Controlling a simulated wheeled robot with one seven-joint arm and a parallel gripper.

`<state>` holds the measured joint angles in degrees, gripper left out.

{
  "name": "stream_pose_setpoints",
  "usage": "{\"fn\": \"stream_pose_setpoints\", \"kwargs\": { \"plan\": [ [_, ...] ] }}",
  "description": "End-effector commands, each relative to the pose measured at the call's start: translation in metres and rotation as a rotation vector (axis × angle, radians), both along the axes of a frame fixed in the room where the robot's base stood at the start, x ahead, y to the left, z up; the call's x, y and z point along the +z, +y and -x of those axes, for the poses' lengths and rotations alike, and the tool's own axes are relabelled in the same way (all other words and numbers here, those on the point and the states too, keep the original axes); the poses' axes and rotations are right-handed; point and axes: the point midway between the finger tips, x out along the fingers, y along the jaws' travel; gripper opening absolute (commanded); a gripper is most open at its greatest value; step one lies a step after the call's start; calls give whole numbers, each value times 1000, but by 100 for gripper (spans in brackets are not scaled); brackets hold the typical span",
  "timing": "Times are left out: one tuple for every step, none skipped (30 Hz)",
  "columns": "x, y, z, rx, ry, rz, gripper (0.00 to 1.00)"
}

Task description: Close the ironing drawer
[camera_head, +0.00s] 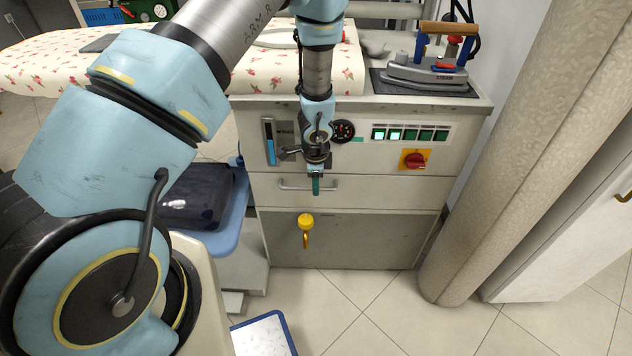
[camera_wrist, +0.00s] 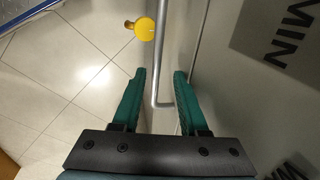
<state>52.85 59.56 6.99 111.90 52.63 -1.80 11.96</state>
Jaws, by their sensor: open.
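The ironing drawer (camera_head: 390,191) is the wide beige front below the control panel of the ironing station. It looks nearly flush with the cabinet; whether a small gap is left I cannot tell. Its silver bar handle (camera_head: 290,185) is on the left part of the front. My gripper (camera_head: 316,188) points down at the handle's right part. In the wrist view my gripper (camera_wrist: 160,75) is open, with the handle bar (camera_wrist: 163,40) passing between its green fingers. The fingers do not appear clamped on it. The handle's bent end lies between the fingers.
A yellow valve handle (camera_head: 306,222) sticks out below the drawer. The panel above has a red knob (camera_head: 415,160). An iron (camera_head: 427,70) stands on top. A beige column (camera_head: 515,150) is at the right, a blue-edged shelf (camera_head: 233,212) at the left.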

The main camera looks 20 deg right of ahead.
Motion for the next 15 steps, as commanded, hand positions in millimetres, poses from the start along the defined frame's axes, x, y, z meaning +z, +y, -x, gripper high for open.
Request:
{"fn": "stream_pose_setpoints", "kwargs": {
  "plan": [
    [4,0,0,2,-1,2,45],
    [7,0,0,2,-1,2,45],
    [12,0,1,2,-1,2,45],
    [16,1,2,2,-1,3,45],
    [22,1,2,1,-1,4,45],
    [29,2,3,1,-1,4,45],
    [35,2,4,3,-2,4,45],
    [41,2,5,3,-2,5,45],
    [49,3,7,3,-2,6,45],
    [55,4,8,3,-2,4,45],
    [61,4,9,2,-2,5,45],
    [68,4,10,2,-2,6,45],
    [74,5,11,2,-2,5,45],
    [78,6,12,2,-1,4,45],
    [84,6,13,1,-2,5,45]
  ]
}}
